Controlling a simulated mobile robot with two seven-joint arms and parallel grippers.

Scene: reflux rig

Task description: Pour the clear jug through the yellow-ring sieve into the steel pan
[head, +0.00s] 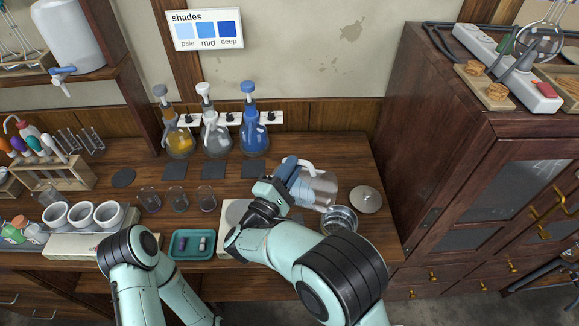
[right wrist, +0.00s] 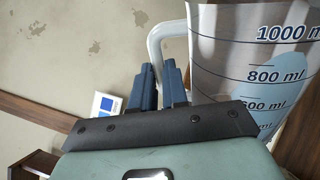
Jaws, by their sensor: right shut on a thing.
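My right gripper (head: 289,172) is shut on the pale handle of the clear jug (head: 318,188). The jug is held above the right part of the bench. In the right wrist view the handle (right wrist: 158,45) runs down to my blue fingers (right wrist: 160,88), and the jug wall (right wrist: 225,50) shows dark volume marks and a pale blue patch. The steel pan (head: 342,222) stands just below and right of the jug, partly hidden by it. I cannot make out a yellow-ring sieve for sure. My left arm is at the lower left; its gripper is out of view.
A round lid (head: 366,199) lies right of the pan. A teal tray (head: 192,254) and several small beakers (head: 179,200) are left. Three flasks (head: 216,138) stand at the back.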

